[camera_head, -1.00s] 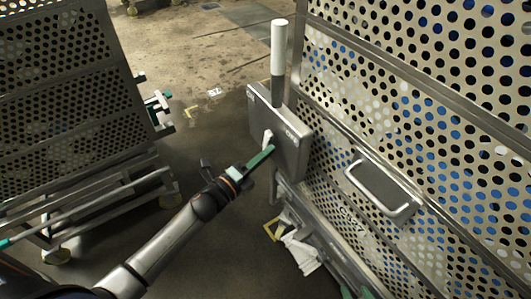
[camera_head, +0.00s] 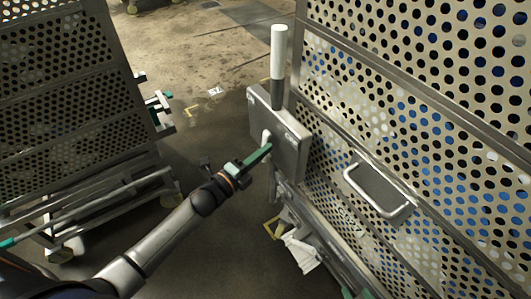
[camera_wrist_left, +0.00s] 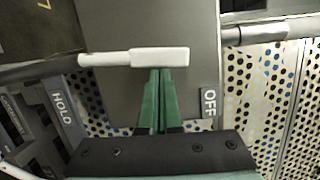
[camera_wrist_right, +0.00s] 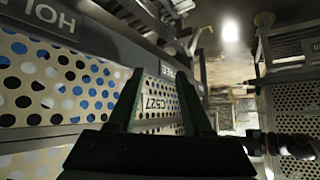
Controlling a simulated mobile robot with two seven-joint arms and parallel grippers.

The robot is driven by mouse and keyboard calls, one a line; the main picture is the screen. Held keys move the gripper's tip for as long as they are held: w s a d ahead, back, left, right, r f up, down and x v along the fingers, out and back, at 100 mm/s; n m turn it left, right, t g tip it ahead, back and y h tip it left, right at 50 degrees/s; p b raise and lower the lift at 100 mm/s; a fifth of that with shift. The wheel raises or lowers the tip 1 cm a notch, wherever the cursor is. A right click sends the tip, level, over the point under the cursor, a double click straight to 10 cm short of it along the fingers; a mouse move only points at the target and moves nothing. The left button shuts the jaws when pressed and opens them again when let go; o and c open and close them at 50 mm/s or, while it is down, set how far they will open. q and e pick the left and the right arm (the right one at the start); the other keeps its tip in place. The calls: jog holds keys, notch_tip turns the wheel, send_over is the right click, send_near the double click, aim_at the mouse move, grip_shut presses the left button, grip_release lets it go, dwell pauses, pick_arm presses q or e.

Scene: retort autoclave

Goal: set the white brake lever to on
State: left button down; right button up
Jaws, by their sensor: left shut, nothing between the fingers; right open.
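The white brake lever (camera_head: 266,138) is on the front of a grey box (camera_head: 292,156) on the side of the perforated cart. In the left wrist view the lever (camera_wrist_left: 130,58) lies across the grey plate, its thick end to the right. An OFF label (camera_wrist_left: 208,103) is at the right, below that end. My left gripper (camera_head: 265,150) is shut and empty; in the left wrist view its green fingertips (camera_wrist_left: 160,73) are at the thick end's lower edge. I cannot tell whether they touch. My right gripper (camera_wrist_right: 158,80) is open and empty, seen only in the right wrist view.
A post with a white grip (camera_head: 278,45) rises behind the box. The cart's side has a looped handle (camera_head: 350,187) at the right. Another perforated cart (camera_head: 70,95) stands at the left. Open floor (camera_head: 215,65) lies between the carts. A HOLD label (camera_wrist_left: 62,108) shows in the left wrist view.

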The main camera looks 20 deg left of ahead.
pick_arm(q)
jog(key=shift+w+a+r+n+p, duration=0.55)
jog(key=shift+a+n+p, duration=0.1)
jog(key=shift+n+p, duration=0.35)
jog(key=shift+w+a+r+n+g+p, duration=0.15)
jog(key=shift+a+n+g+p, duration=0.15)
jog(key=shift+g+p, duration=0.15)
jog(key=w+a+n, duration=0.1)
jog(key=a+n, duration=0.1)
jog(key=w+a+f+n+g+p, duration=0.1)
jog(key=w+n, duration=0.1)
jog(key=shift+a+f, duration=0.1)
jog(key=shift+a, duration=0.3)
pick_arm(e)
jog(key=shift+m+h, duration=0.3)
jog(key=shift+h, duration=0.2)
jog(key=d+r, duration=0.1)
jog(key=s+d+r, duration=0.1)
jog(key=shift+s+d+r, duration=0.1)
jog(key=shift+d+r, duration=0.25)
pick_arm(q)
jog(key=shift+p, duration=0.3)
pick_arm(e)
jog(key=shift+a+r, duration=0.1)
